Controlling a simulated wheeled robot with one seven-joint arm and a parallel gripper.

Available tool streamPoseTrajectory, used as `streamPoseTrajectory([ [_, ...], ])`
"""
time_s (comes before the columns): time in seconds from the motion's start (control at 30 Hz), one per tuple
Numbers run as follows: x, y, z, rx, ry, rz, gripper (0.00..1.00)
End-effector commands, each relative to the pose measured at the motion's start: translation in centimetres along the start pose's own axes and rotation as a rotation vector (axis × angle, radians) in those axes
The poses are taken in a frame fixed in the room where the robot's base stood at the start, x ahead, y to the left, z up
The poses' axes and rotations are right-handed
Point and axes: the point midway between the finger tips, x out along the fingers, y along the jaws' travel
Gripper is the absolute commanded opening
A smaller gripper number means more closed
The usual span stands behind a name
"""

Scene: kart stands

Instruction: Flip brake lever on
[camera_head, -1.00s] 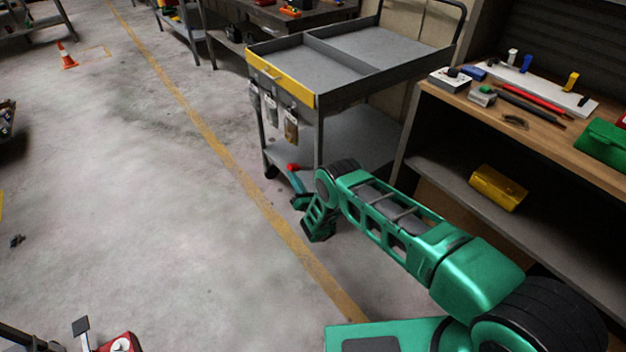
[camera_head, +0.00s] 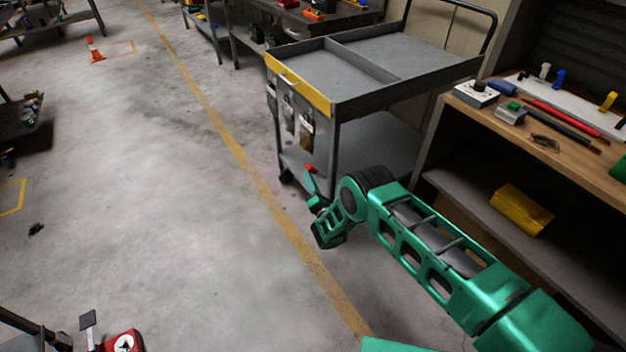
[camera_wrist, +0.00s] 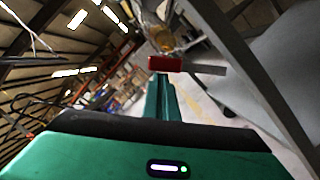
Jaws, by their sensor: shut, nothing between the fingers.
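In the wrist view, my gripper (camera_wrist: 165,80) is shut and empty, its green fingers pointing away from the camera. A red block (camera_wrist: 165,63) with a grey bar running to its right lies just beyond the fingertips; it looks like the brake lever. I cannot tell whether the fingertips touch it. In the head view, my gripper (camera_head: 312,186) is low beside the front of the grey cart (camera_head: 395,95). A small red tip (camera_head: 310,168) shows just above the fingers. The lever's mounting is not clear in either view.
The cart has a yellow front edge (camera_head: 298,85) and hanging pouches. A wooden workbench (camera_head: 570,150) with tools and a lower shelf stands at the right, close to my arm. A red kart part (camera_head: 125,341) is at the bottom left. The concrete floor at left is mostly clear.

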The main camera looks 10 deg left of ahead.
Motion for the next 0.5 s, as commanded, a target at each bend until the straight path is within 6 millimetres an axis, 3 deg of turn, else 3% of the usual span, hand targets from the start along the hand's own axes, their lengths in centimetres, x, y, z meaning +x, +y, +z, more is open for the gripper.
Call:
streamPoseTrajectory([
  [0.5, 0.23, 0.04, -0.16, -0.003, -0.006, 0.004, 0.0],
])
